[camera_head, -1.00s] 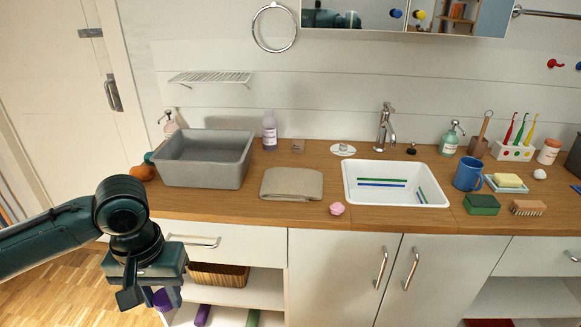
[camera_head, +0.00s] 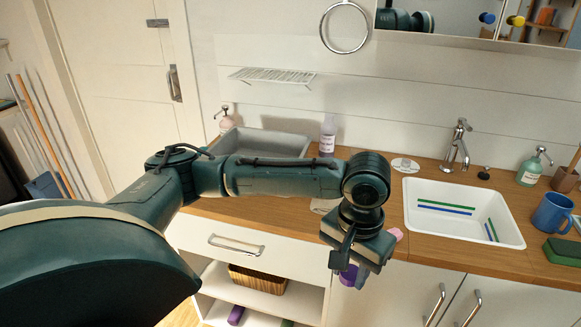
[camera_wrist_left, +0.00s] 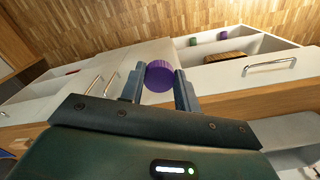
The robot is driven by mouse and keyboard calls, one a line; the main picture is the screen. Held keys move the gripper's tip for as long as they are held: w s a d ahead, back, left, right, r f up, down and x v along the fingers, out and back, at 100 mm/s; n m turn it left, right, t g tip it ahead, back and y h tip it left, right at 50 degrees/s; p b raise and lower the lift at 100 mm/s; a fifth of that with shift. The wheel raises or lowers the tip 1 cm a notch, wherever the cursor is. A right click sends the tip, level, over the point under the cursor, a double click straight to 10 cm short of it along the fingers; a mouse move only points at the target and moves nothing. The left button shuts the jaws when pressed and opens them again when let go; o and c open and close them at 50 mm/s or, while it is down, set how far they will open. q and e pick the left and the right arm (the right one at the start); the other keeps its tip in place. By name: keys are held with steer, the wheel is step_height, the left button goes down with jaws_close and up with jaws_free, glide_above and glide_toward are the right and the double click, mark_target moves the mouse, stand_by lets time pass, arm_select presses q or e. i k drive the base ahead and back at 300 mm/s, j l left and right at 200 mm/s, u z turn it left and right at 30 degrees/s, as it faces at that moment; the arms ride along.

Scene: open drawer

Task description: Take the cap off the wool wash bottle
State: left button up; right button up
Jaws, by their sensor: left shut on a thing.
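The wool wash bottle (camera_head: 328,138), pale lavender with a white label, stands upright at the back of the counter beside the grey basin. Its lower part is hidden behind my left arm. Its top is pale, with no purple cap visible on it. My left gripper (camera_head: 350,272) points down in front of the counter, well away from the bottle. It is shut on a round purple cap (camera_wrist_left: 159,76), which sits between the two fingertips in the left wrist view. My right gripper is not in view.
The grey basin (camera_head: 281,143) and a folded cloth are partly hidden by my left arm. A pink item (camera_head: 396,234) lies at the counter's front edge, close to my gripper. The white sink (camera_head: 466,237) is to the right. Open shelves (camera_head: 300,300) are below.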

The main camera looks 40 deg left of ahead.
mark_target(328, 136)
steer(key=i+j, duration=0.25)
steer(key=j, duration=0.15)
steer(key=i+j, duration=0.55)
steer(key=j, duration=0.25)
